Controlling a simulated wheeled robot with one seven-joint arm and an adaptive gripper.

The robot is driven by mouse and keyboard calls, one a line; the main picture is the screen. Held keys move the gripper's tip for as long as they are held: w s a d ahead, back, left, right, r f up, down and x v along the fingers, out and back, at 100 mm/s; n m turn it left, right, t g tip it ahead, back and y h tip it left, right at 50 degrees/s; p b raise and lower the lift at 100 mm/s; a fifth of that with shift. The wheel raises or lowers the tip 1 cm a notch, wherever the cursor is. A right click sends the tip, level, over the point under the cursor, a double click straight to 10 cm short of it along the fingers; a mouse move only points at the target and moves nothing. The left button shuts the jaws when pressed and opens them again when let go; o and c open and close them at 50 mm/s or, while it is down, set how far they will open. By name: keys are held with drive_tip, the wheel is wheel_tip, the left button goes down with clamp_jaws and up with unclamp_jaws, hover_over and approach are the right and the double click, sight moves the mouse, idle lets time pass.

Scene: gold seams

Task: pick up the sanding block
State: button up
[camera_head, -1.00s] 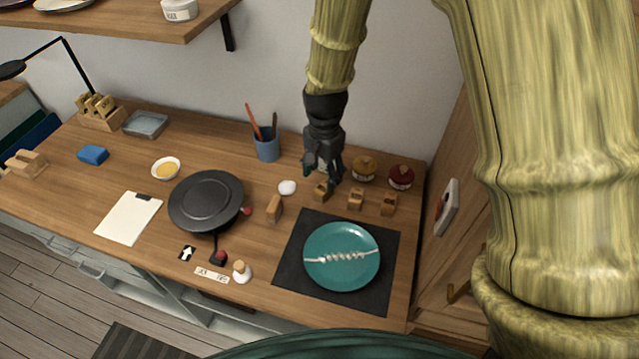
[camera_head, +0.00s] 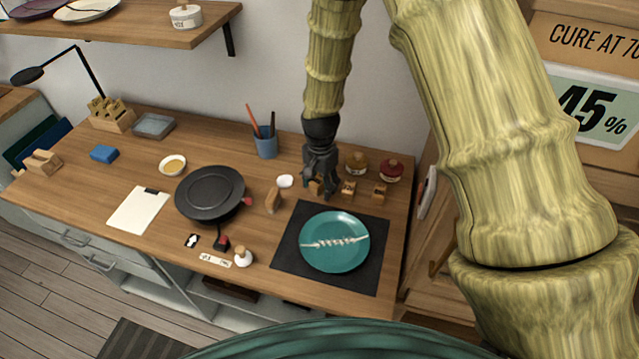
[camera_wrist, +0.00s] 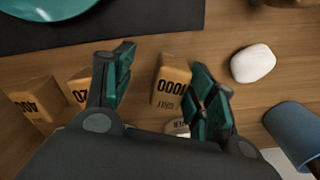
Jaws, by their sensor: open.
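Several small wooden sanding blocks stand in a row behind the dark mat. In the wrist view, one marked 1000 (camera_wrist: 171,80) stands between the fingers of my gripper (camera_wrist: 160,95), nearer the right finger. It also shows in the head view (camera_head: 316,187), partly hidden by my gripper (camera_head: 320,190). A second block, its mark starting with 20 (camera_wrist: 80,88), is partly hidden behind the left finger; the third is marked 400 (camera_wrist: 36,100). In the head view these are the middle block (camera_head: 348,188) and right block (camera_head: 379,194). My gripper is open, pointing down, and empty.
A teal plate (camera_head: 335,225) lies on the dark mat (camera_head: 290,255) in front. Two jars, amber (camera_head: 357,163) and red (camera_head: 391,170), stand behind the blocks. A white lump (camera_wrist: 253,63) and blue cup (camera_wrist: 295,130) are close by.

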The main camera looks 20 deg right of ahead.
drive_tip(key=shift+w+f, duration=0.8)
drive_tip(key=shift+w, duration=0.15)
drive_tip(key=shift+c, duration=1.3)
drive_tip(key=shift+r, duration=0.1)
drive_tip(key=c, duration=0.3)
drive_tip(key=shift+s+r, duration=0.3)
drive_tip(key=shift+s, duration=0.15)
drive_tip(key=c, duration=0.5)
drive_tip(key=shift+w+f, duration=0.25)
drive_tip(key=shift+w, duration=0.05)
drive_tip(key=shift+c, duration=0.4)
drive_tip(key=shift+s+r+b, duration=0.15)
drive_tip(key=shift+r+b, duration=0.2)
drive_tip(key=shift+r, duration=0.3)
drive_tip(key=shift+r+b, duration=0.4)
drive_tip(key=shift+r, duration=0.3)
drive_tip(key=s+a+r+b, duration=0.1)
drive_tip(key=s+a, duration=0.1)
drive_tip(key=s, duration=0.2)
drive_tip(key=s+a+b, duration=0.2)
drive_tip(key=s+a, duration=0.1)
drive_tip(key=s, duration=0.2)
drive_tip(key=s+a+r+b, duration=0.1)
drive_tip(key=s+a, duration=0.2)
drive_tip(key=s, duration=0.2)
drive_tip(key=shift+r+b, duration=0.3)
